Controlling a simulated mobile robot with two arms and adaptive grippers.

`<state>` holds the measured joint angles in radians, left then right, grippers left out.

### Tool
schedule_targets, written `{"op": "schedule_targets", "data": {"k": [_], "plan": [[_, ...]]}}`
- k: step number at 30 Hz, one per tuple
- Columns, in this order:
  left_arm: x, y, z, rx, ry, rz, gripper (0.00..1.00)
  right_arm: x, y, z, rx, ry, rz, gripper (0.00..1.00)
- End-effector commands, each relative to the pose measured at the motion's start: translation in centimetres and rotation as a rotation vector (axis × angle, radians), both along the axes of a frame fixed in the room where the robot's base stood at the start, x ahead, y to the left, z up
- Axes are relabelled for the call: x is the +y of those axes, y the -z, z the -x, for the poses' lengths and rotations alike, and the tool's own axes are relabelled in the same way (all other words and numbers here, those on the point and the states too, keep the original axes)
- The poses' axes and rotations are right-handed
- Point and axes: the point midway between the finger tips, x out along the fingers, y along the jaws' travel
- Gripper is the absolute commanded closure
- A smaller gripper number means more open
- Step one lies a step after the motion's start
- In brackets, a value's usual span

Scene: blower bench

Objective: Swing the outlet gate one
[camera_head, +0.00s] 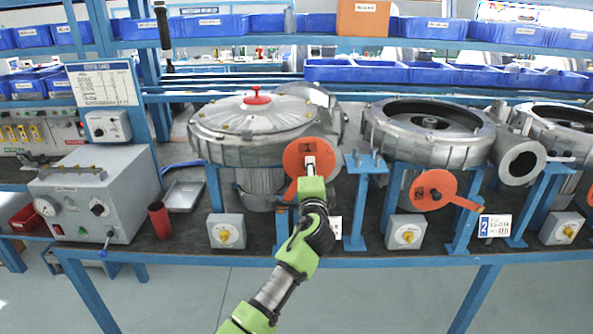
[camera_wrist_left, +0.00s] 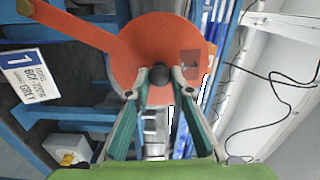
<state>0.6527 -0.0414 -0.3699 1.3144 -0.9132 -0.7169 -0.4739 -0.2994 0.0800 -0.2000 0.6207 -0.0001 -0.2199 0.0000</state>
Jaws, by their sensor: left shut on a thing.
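The outlet gate one is an orange disc (camera_head: 325,150) with a dark label at the first blower (camera_head: 250,130). My left gripper (camera_head: 310,170) reaches up to its face from below. In the left wrist view, the orange disc (camera_wrist_left: 140,50) has a flat arm running to the upper left. A dark round knob (camera_wrist_left: 158,75) stands at its face, and the fingertips of my left gripper (camera_wrist_left: 158,92) are shut on it. The gripper hides part of the disc in the head view. My right gripper is not in view.
A second blower (camera_head: 428,130) with its own orange gate (camera_head: 432,190) stands to the right. A grey control box (camera_head: 95,195) and a red cup (camera_head: 159,219) stand at the left. A blue post (camera_head: 362,205) stands close right of my gripper.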

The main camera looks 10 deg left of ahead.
Motion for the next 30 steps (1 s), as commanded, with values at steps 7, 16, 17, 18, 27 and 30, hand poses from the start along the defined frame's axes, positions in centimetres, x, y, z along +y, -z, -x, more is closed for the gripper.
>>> {"op": "schedule_targets", "data": {"k": [7, 16, 17, 18, 27, 30], "plan": [[-1.6, 0.6, -0.4, 0.016, 0.003, -0.088, 1.00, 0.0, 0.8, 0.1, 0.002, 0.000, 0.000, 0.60], [-2.0, 0.9, -0.5, 0.024, 0.004, -0.116, 1.00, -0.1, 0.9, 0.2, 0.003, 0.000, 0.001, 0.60], [-2.0, 0.9, -0.5, 0.024, 0.004, -0.116, 1.00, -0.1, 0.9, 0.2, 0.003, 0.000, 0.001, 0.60], [-2.0, 1.0, -0.5, 0.024, 0.004, -0.116, 1.00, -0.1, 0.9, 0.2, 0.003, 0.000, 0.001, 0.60], [-2.0, 1.1, -0.5, 0.026, 0.003, -0.115, 0.62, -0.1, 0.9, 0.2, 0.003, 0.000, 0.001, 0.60], [-2.0, 1.1, -0.5, 0.027, 0.002, -0.114, 0.62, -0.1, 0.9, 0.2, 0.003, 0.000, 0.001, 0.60]]}}
